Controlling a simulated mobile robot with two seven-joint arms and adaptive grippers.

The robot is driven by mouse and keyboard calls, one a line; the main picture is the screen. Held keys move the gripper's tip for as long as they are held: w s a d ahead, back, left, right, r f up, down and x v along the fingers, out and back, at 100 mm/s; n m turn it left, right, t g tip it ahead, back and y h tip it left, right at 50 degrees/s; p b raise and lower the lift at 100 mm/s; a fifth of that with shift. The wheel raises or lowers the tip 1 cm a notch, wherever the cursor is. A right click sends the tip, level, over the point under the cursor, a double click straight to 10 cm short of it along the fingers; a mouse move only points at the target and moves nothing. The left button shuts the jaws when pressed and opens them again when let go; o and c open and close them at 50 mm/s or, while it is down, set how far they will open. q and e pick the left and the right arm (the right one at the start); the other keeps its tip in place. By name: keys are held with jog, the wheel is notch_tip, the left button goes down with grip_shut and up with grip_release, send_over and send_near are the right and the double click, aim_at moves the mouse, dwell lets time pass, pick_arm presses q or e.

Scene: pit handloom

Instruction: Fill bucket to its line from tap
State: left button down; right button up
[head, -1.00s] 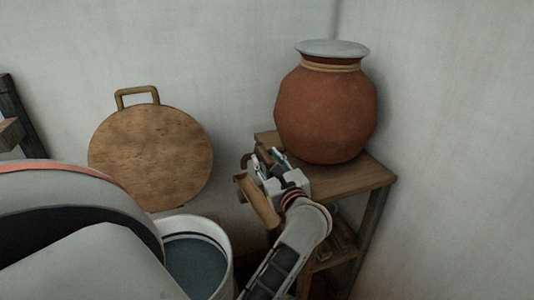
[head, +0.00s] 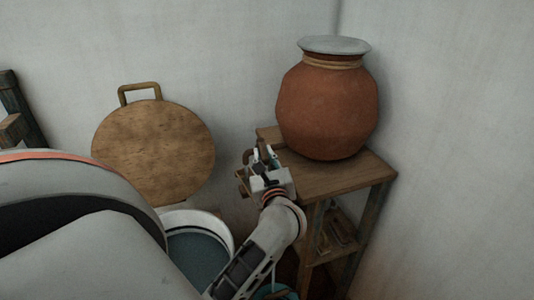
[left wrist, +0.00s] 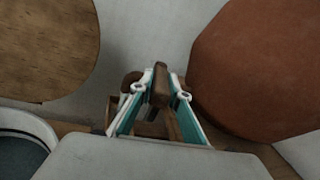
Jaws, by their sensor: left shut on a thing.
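My left gripper (head: 262,158) is shut on a brown piece (left wrist: 160,88), perhaps the tap's handle, at the left edge of the wooden stand. More brown parts show behind the fingers in the left wrist view; the tap's shape is mostly hidden. A blue vessel (head: 274,292), perhaps the bucket, shows at the bottom edge below my left arm. A thin pale vertical line stands above it; I cannot tell whether it is water or a handle. Its level and line are hidden. My right gripper is not in view.
A clay pot (head: 328,110) with a pale lid stands on the wooden stand (head: 335,181), right of my gripper. A white tub (head: 229,237) of bluish water is at lower left. A round wooden board (head: 153,150) leans on the wall. Walls close the corner.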

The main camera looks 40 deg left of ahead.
pick_arm(q)
jog(key=shift+s+a+m+t+h, duration=0.3)
jog(key=shift+m+t+h, duration=0.2)
jog(key=shift+m+t, duration=0.1)
jog(key=shift+r, duration=0.1)
jog(key=c, duration=1.9)
grip_release()
jog(key=shift+w, duration=0.1)
jog(key=v, duration=1.2)
